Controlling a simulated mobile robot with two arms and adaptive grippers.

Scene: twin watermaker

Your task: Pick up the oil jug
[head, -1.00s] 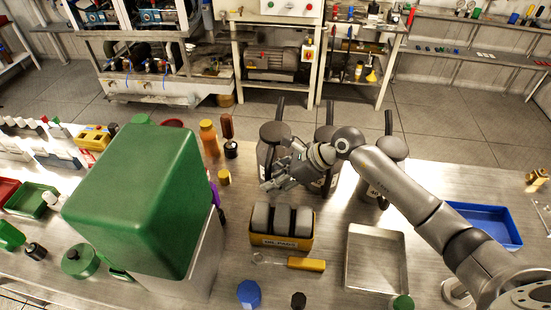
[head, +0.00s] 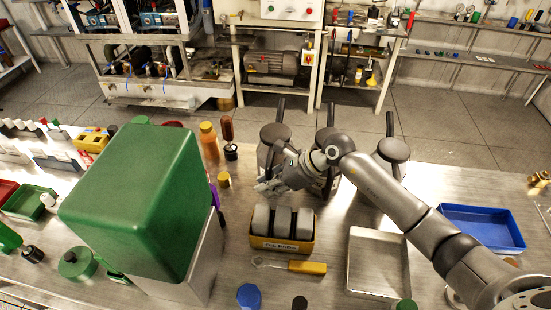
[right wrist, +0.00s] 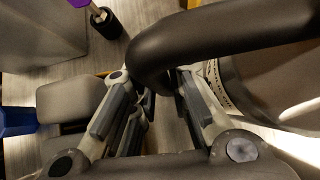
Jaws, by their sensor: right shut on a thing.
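My left gripper is out of view.
A yellow box of grey oil pads (head: 282,245) stands just in front of my right gripper. A steel tray (head: 378,232) and a blue tray (head: 482,228) are to the right. A large green-topped block (head: 135,200) stands left. An orange bottle (head: 209,141) is near the jugs.

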